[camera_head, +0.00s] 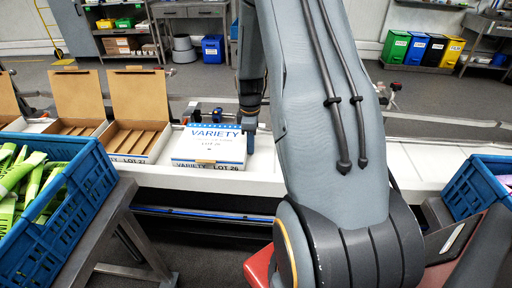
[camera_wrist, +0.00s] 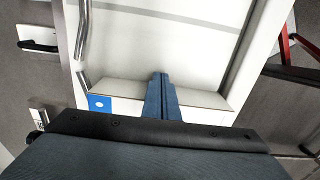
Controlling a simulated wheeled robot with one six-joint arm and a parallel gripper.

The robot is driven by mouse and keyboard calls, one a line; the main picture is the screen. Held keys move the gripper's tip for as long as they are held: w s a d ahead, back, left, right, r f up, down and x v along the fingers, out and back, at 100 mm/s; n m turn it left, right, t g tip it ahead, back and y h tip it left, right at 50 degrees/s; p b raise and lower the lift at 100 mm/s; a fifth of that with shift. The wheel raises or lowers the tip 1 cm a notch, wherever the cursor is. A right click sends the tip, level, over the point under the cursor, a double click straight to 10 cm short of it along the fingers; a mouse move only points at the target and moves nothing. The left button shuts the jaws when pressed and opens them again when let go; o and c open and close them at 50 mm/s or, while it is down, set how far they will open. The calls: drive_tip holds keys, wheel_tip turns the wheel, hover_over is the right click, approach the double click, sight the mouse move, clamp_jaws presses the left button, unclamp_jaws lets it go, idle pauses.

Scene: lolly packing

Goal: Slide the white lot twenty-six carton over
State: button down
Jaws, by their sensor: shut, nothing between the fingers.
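The white carton (camera_head: 208,148) is closed and sits on the white conveyor (camera_head: 262,178). It has blue trim and reads "VARIETY LOT 26" on its lid and front. My gripper (camera_head: 250,150) points down at the carton's right side, with its fingers shut and empty. I cannot tell whether the fingers touch the carton. In the wrist view, the shut fingers (camera_wrist: 160,78) point over a white surface. A small blue square shows beside them on a white edge, which I cannot firmly identify.
A blue crate (camera_head: 98,172) of green packets is at front left. Another blue crate (camera_head: 466,190) is at right. The conveyor right of my arm looks clear. Metal rails (camera_wrist: 82,30) show in the wrist view.

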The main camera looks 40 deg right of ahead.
drive_tip(key=shift+w+a, duration=0.5)
drive_tip(key=shift+a, duration=0.1)
drive_tip(key=shift+r+b, duration=1.05)
drive_tip(key=shift+r, duration=2.9)
drive_tip(key=s+a+r+m, duration=0.2)
drive_tip(key=s+a+m, duration=0.3)
drive_tip(key=s+a, duration=0.3)
drive_tip(key=s+a+r+m+t, duration=0.1)
drive_tip(key=s+a+r+m, duration=0.2)
drive_tip(key=a, duration=1)
drive_tip(key=s+m, duration=0.2)
drive_tip(key=s, duration=0.3)
drive_tip(key=shift+s, duration=0.35)
